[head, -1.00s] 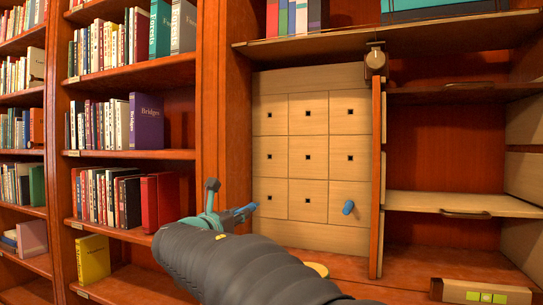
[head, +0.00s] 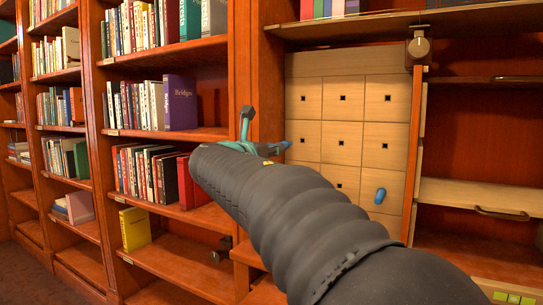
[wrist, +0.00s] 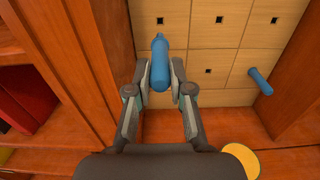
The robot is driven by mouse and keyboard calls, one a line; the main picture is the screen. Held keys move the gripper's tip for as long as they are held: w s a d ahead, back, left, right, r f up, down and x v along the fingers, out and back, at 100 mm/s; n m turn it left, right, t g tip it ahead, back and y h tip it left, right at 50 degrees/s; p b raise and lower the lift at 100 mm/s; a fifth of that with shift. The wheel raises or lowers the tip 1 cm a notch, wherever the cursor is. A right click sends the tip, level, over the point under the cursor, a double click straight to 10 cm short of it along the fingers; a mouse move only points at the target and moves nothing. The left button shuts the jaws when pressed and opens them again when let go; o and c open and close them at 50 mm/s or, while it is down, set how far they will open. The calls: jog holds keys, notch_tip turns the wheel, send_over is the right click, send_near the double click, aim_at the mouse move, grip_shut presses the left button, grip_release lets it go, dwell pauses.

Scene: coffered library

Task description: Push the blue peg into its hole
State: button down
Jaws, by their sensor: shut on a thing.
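A pale wooden panel (head: 345,100) with a grid of square dark holes stands in the bookcase niche. My gripper (head: 264,149) is at the panel's left edge in the head view. In the wrist view my gripper (wrist: 160,88) is shut on a blue peg (wrist: 160,62), whose narrow tip points at the panel. A dark hole (wrist: 160,20) shows just beyond the tip; tip and hole look apart, but the depth is unclear. A second blue peg (head: 380,195) sticks out of the panel's lower right square, and also shows in the wrist view (wrist: 261,82).
A wooden upright (head: 413,150) with a knob (head: 419,48) on top borders the panel's right side. Bookshelves (head: 170,135) fill the left. A yellow round thing (wrist: 241,160) lies on the shelf below the panel.

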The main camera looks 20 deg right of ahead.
aim_at(291, 144)
dwell(0.3)
jog(key=shift+p+x, duration=1)
jog(key=shift+x, duration=1.9)
jog(key=shift+x, duration=3)
jog(key=c, duration=1)
grip_release()
jog(key=shift+o, duration=0.2)
jog(key=v, duration=1.2)
